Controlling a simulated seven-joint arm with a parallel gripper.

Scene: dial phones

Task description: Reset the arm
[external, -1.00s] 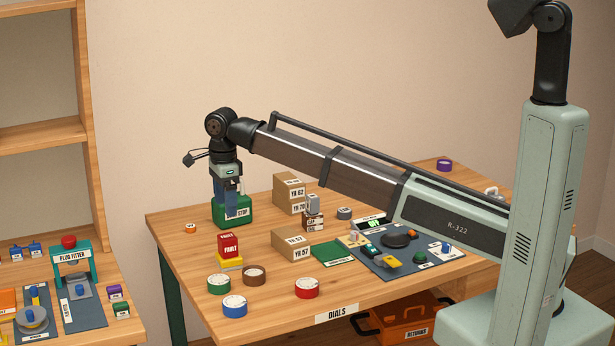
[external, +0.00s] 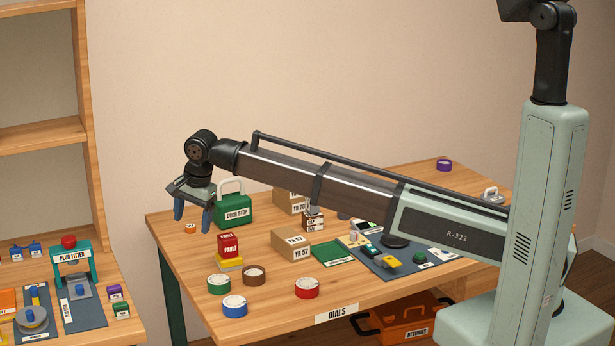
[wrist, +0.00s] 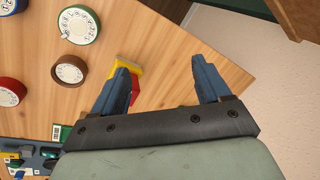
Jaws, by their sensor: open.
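My gripper (external: 191,215) is above the left back corner of the wooden table in the external view. Its two blue fingers are spread apart with nothing between them. The arm reaches left from its column. In the wrist view my gripper (wrist: 164,72) is also open, with the red and yellow fault blocks (wrist: 131,68) partly hidden behind one finger.
Red and yellow fault blocks (external: 229,250) stand near the front left. Round dials lie along the front, including a blue one (external: 235,307) and a red one (external: 307,288). Boxes (external: 291,245) and a dark mat (external: 400,262) fill the middle. A shelf (external: 40,135) stands left.

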